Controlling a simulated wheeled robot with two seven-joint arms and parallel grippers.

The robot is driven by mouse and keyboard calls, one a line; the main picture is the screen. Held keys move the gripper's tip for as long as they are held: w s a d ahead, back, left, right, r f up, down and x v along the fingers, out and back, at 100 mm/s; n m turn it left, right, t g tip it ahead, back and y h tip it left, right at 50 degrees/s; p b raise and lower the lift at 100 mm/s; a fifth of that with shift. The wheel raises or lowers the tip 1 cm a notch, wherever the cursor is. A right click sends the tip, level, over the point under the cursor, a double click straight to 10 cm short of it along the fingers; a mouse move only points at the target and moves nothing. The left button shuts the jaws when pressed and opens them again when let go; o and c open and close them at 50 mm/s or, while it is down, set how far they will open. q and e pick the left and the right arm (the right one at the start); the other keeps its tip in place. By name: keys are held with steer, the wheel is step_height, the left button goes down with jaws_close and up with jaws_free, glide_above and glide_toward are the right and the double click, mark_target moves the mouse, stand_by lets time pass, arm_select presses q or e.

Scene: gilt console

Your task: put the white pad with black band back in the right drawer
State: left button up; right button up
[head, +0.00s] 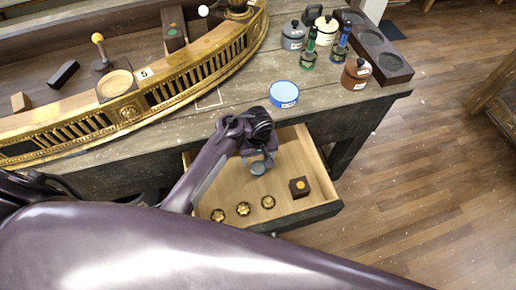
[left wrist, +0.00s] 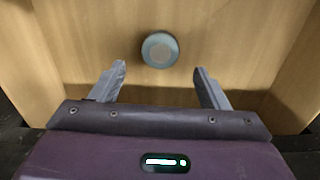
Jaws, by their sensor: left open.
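The right drawer (head: 225,185) stands pulled open below the console top. My left gripper (head: 260,163) is inside the drawer opening, pointing down, with its fingers apart. In the left wrist view the left gripper (left wrist: 160,85) is open and empty. A small round greyish disc with a darker rim (left wrist: 160,49) lies on the drawer floor just beyond the fingertips, not between them. It may be the white pad with black band; its colours are too dull there to be sure. In the head view the gripper partly covers that spot. My right gripper is not in view.
The drawer also holds a dark cube with an orange dot (head: 299,187) and three gold pieces (head: 243,209). A round blue-and-white pad (head: 284,94) sits on the console top behind. Lidded pots (head: 355,74), bottles and a dark tray (head: 382,53) stand at the back right.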

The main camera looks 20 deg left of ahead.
mark_target(258, 167)
arm_select(q)
step_height(258, 167, up, 5)
steer(key=shift+f, duration=0.1)
stand_by(0.6)
